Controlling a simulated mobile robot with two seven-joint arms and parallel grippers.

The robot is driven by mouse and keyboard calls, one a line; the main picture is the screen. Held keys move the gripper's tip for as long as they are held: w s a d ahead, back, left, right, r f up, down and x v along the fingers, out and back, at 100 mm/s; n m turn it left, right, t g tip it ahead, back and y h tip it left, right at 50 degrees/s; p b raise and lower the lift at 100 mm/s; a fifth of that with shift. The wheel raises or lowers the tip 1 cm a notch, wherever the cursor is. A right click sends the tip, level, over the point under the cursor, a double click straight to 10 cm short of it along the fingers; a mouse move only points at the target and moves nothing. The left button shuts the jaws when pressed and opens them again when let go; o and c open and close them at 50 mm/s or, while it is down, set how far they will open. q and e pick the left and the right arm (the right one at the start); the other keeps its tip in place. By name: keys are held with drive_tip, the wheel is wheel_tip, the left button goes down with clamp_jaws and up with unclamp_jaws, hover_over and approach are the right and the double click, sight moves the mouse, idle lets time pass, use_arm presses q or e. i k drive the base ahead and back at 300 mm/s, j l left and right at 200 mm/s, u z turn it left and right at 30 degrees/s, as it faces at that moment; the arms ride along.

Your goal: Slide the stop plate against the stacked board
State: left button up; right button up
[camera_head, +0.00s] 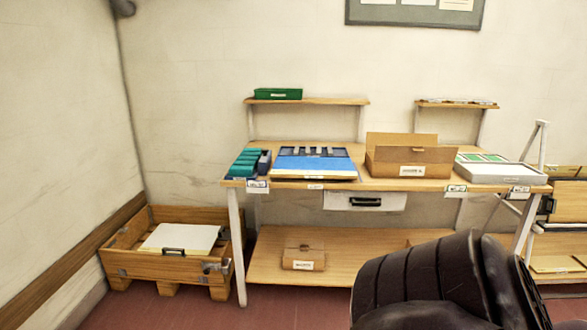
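A low wooden crate (173,268) stands on the floor at the left. A flat white board (181,238) lies in it, with a dark handle (173,251) at its front edge. A grey metal fitting (215,267) sits at the crate's right front corner. At the right edge, a wooden rack (571,200) holds flat boards (553,264), partly cut off by the frame. I cannot tell which piece is the stop plate or which board is the stacked one. Neither of my grippers is in view.
A workbench (380,184) fills the middle, bearing a blue tray (313,164), an open cardboard box (408,157) and a white tray (498,172). A small carton (303,259) sits on its lower shelf. A large dark ribbed shape (430,280) close to the camera hides the lower right.

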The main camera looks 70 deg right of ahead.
sight(264, 163)
drive_tip(key=l+z, duration=0.15)
drive_tip(key=l, duration=0.25)
drive_tip(key=i+l+z, duration=0.1)
drive_tip(key=l, duration=0.3)
drive_tip(key=i+l+z, duration=0.15)
drive_tip(key=l, duration=0.25)
drive_tip(key=i+l+z, duration=0.1)
drive_tip(key=l, duration=0.25)
